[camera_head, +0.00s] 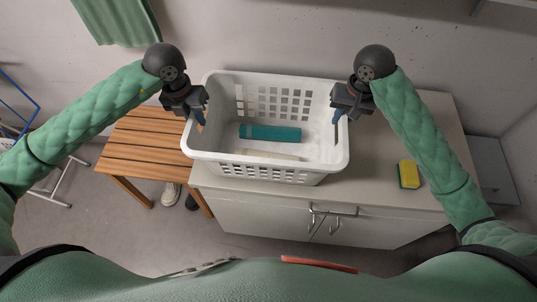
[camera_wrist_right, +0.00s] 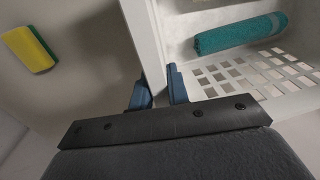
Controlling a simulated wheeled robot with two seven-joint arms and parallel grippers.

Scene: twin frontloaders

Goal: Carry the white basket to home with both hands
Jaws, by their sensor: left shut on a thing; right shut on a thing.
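The white basket (camera_head: 270,172) sits at the left end of a grey cabinet top, its left side near the cabinet's edge. A teal rolled cloth (camera_head: 270,133) and a pale flat item (camera_head: 262,154) lie inside it. My left gripper (camera_head: 200,117) is shut on the basket's left rim. My right gripper (camera_head: 337,117) is shut on its right rim. In the right wrist view the blue fingertips (camera_wrist_right: 159,88) pinch the white wall (camera_wrist_right: 146,45), and the teal cloth (camera_wrist_right: 240,33) shows inside. I cannot tell whether the basket is touching the cabinet top.
The grey cabinet (camera_head: 385,190) has two door handles in front. A yellow and green sponge (camera_head: 408,174) lies on its right part. A slatted wooden bench (camera_head: 140,150) stands left, with shoes (camera_head: 170,194) under it. A wall is behind.

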